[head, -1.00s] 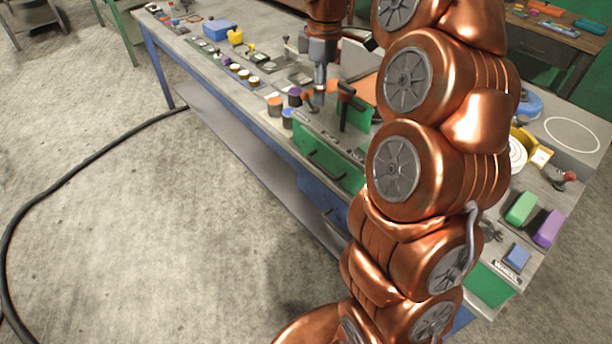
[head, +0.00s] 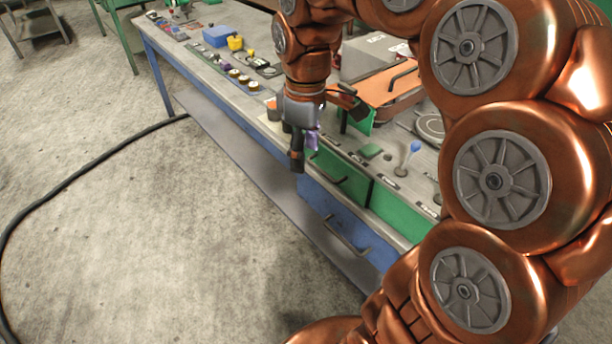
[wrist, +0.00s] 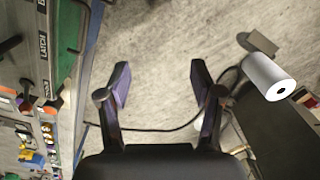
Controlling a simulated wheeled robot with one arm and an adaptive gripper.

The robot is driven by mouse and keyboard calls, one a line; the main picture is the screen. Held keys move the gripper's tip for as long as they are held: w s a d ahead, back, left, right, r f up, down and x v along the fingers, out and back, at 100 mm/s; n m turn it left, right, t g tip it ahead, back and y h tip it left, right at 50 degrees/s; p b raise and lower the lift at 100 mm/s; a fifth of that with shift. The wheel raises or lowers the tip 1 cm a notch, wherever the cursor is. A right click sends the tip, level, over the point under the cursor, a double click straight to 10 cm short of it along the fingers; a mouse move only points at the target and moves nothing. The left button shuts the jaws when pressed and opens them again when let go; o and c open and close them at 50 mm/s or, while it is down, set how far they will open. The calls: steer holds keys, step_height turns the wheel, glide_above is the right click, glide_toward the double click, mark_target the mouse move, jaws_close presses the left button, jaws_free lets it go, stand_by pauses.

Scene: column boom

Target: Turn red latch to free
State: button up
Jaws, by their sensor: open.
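My gripper (head: 302,152) hangs in front of the bench's front edge in the head view, its fingers pointing down. In the wrist view my gripper (wrist: 159,84) has two purple-padded fingers spread wide, with only floor between them. A label reading LATCH (wrist: 43,45) shows on the bench at the left of the wrist view, beside a green drawer front (wrist: 70,35). A small dark reddish part (wrist: 52,98) sits near that label; I cannot tell whether it is the red latch. In the head view my arm hides part of the bench.
A blue-knobbed lever (head: 414,147) and an orange-topped box (head: 378,82) stand on the bench. A black cable (head: 85,150) crosses the otherwise open floor.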

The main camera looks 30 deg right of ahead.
steer(key=shift+m, duration=0.7)
steer(key=shift+s+a+f+b, duration=0.1)
steer(key=shift+s+a+f, duration=0.2)
steer(key=shift+s, duration=0.35)
steer(key=shift+s+a+f+b, duration=0.15)
steer(key=shift+s+a+f, duration=0.1)
steer(key=shift+s+f, duration=0.25)
steer(key=shift+s+a+f+b, duration=0.1)
steer(key=shift+s+a+f, duration=0.15)
steer(key=shift+s, duration=0.5)
steer(key=s+a+f+m, duration=0.1)
steer(key=s+f+m, duration=0.2)
steer(key=s, duration=0.5)
steer(key=s+a+f+m+g, duration=0.1)
steer(key=s+f+m, duration=0.3)
steer(key=s, duration=0.5)
steer(key=shift+a+f+g, duration=0.3)
steer(key=shift+f, duration=0.05)
steer(key=shift+c, duration=0.3)
